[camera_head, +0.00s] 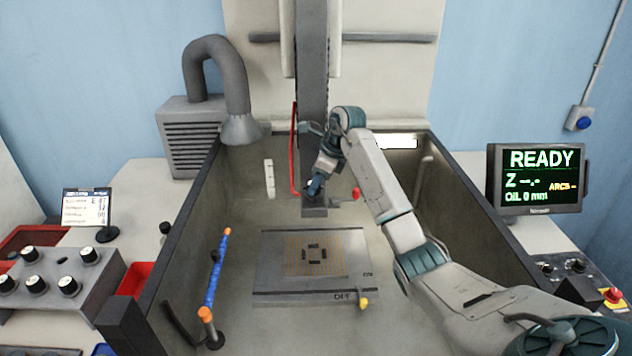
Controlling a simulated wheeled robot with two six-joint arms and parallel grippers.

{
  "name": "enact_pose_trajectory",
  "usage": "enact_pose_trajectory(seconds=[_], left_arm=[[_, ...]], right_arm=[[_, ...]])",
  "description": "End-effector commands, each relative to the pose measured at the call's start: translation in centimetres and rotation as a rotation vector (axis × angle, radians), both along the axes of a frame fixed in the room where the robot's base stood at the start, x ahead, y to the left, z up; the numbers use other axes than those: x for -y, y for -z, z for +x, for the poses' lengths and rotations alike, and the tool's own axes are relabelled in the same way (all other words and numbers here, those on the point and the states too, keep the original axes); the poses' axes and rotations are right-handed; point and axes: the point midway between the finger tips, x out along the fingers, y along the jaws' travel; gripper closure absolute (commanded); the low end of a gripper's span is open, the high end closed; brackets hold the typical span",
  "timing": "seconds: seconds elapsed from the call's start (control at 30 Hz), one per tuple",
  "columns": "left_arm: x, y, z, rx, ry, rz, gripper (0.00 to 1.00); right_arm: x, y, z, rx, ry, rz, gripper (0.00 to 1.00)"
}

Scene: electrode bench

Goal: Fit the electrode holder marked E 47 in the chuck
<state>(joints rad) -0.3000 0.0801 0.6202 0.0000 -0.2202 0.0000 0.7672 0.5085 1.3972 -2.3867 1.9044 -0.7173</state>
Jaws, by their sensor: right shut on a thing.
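The chuck (315,209) is at the lower end of the grey machine column, above the tank floor. My right gripper (316,186) is right at the chuck, in front of the column. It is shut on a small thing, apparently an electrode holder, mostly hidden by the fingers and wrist. No mark can be read on it, and I cannot tell whether it is seated. A short lever with a red knob (356,194) sticks out to the right of the chuck. Several holders with white round tops stand in the grey rack (50,312) at left. My left gripper is out of view.
The tank's right wall (478,220) runs beside my right arm. A blue hose with orange ends (215,275) stands at the tank's left. A worktable plate (330,284) lies below the chuck. The monitor (540,178) reads READY. A small display (86,207) stands behind the rack.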

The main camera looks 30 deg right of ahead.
Motion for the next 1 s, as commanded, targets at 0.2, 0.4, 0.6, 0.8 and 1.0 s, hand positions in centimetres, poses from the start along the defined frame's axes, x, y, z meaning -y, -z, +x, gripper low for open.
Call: enact_pose_trajectory(seconds=[0.2, 0.4, 0.6, 0.8, 1.0], left_arm=[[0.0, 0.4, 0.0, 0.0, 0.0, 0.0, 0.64], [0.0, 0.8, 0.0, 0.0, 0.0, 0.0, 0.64], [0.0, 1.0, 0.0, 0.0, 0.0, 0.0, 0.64], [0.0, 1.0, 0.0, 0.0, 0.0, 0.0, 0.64], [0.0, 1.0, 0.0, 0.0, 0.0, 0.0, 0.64]], right_arm=[[0.0, 0.5, 0.0, 0.001, 0.0, 0.001, 0.99], [0.0, 1.2, 0.0, 0.0, 0.0, 0.0, 0.99], [0.0, 1.5, 0.0, 0.002, -0.001, 0.0, 0.99], [0.0, 1.4, 0.0, 0.002, -0.001, 0.0, 0.99], [0.0, 1.4, 0.0, 0.001, 0.0, 0.001, 0.43]])
